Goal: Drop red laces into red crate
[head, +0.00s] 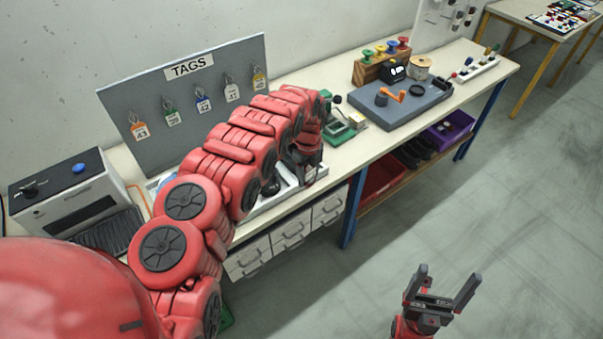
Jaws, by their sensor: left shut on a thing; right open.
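My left arm reaches over the workbench, and my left gripper (306,172) points down above the white tray area near the bench's front edge. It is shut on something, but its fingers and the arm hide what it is. I cannot make out red laces anywhere. A red crate (384,181) sits on the low shelf under the bench, right of the blue leg and partly covered by the bench top. The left gripper is above and to the left of it. My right gripper (443,289) is open and empty over the floor at the lower right.
The workbench (352,165) carries a grey TAGS board (150,95), a boxy machine (75,190), a grey mat (405,105) and a spool rack (375,68). White drawers (290,236) hang below. The floor at right is clear.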

